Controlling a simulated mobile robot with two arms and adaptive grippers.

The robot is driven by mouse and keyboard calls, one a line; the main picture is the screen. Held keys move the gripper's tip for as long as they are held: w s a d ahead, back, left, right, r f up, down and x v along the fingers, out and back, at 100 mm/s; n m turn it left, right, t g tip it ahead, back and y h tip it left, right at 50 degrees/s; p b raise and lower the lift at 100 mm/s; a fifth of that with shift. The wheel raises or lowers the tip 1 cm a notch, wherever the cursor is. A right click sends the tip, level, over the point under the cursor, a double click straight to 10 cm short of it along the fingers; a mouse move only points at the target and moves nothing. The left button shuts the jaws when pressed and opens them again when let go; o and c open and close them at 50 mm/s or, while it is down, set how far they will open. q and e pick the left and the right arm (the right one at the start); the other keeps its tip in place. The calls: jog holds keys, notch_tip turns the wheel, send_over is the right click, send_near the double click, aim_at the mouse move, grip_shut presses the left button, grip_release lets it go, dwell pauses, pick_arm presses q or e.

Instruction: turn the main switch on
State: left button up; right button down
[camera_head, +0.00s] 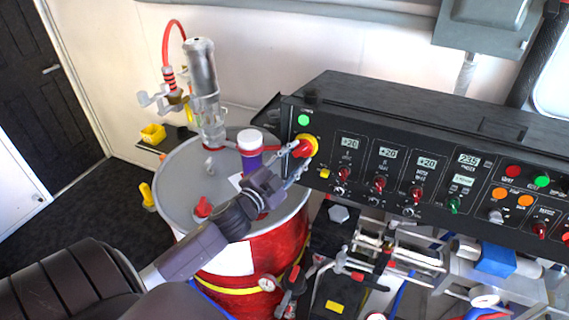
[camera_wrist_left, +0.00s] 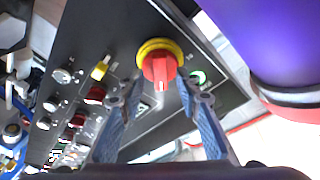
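The main switch (camera_head: 306,146) is a red rotary knob on a yellow round plate at the left end of the black control panel. In the left wrist view the red knob (camera_wrist_left: 160,68) sits ahead of my left gripper, between its two fingertips. My left gripper (camera_head: 293,160) reaches the knob from the lower left. Its fingers (camera_wrist_left: 155,92) are spread apart on either side of the knob; whether they touch it I cannot tell. A green light (camera_head: 303,119) glows above the switch. My right gripper is not in view.
A red drum (camera_head: 250,262) with a grey lid stands under my left arm. A purple bottle with white cap (camera_head: 249,142) stands on it, close beside the gripper. A clear cylinder (camera_head: 203,85) rises behind. Several knobs line the black panel (camera_head: 400,125) to the right.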

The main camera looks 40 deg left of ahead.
pick_arm(q)
jog(key=s, duration=1.1)
jog(key=shift+s+d, duration=0.2)
jog(key=shift+d, duration=0.1)
